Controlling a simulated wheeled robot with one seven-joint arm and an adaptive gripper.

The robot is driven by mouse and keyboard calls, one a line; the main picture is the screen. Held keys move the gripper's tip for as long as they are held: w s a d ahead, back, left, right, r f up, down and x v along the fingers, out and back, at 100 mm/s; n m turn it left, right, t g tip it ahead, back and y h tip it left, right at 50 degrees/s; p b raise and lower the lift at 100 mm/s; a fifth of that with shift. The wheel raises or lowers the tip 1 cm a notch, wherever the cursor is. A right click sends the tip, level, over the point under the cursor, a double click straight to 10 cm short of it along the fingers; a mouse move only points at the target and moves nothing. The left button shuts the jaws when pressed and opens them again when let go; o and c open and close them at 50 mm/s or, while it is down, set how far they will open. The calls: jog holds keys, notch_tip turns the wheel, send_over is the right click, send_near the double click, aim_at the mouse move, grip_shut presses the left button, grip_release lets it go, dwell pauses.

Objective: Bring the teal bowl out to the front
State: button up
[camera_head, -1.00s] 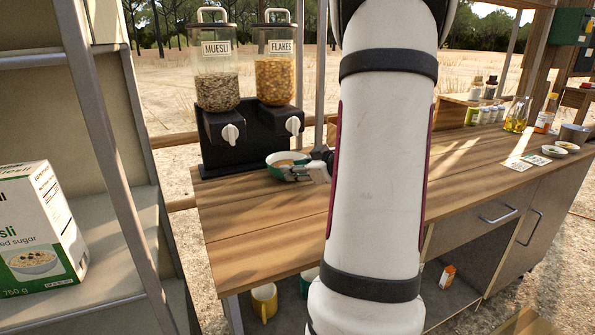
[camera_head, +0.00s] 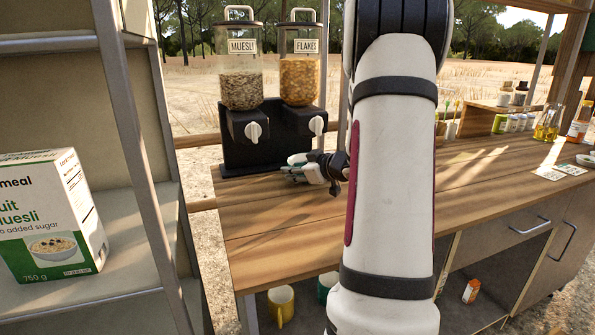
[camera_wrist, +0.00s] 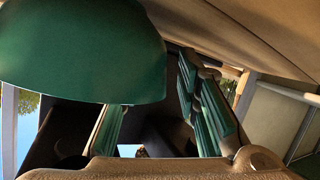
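In the head view my gripper (camera_head: 302,172) is low over the counter in front of the dispensers, its fingers pointing left. In the wrist view its teal-padded fingers (camera_wrist: 158,128) stand apart with a gap between them, and I see nothing held in it. A large smooth teal rounded surface, which looks like the outside of the teal bowl (camera_wrist: 85,55), fills the upper left of the wrist view, close to the camera and beside the fingers.
The black dispenser stand (camera_head: 265,145) with muesli and flakes jars is at the back left of the wooden counter (camera_head: 280,225). A shelf with a muesli box (camera_head: 50,220) is at the left. A yellow mug (camera_head: 281,305) stands below the counter. The counter's front left is clear.

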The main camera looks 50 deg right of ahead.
grip_shut()
jog(key=shift+s+a+p, duration=0.6)
jog(key=shift+s+a, duration=0.95)
jog(key=shift+s, duration=0.95)
jog(key=shift+s+a+p, duration=0.55)
jog(key=shift+s+a, duration=1)
jog(key=shift+s, duration=1)
jog(key=shift+s+a+p, duration=0.6)
jog(key=shift+s+a, duration=0.95)
jog(key=shift+s, duration=0.95)
grip_release()
jog(key=v, duration=1.2)
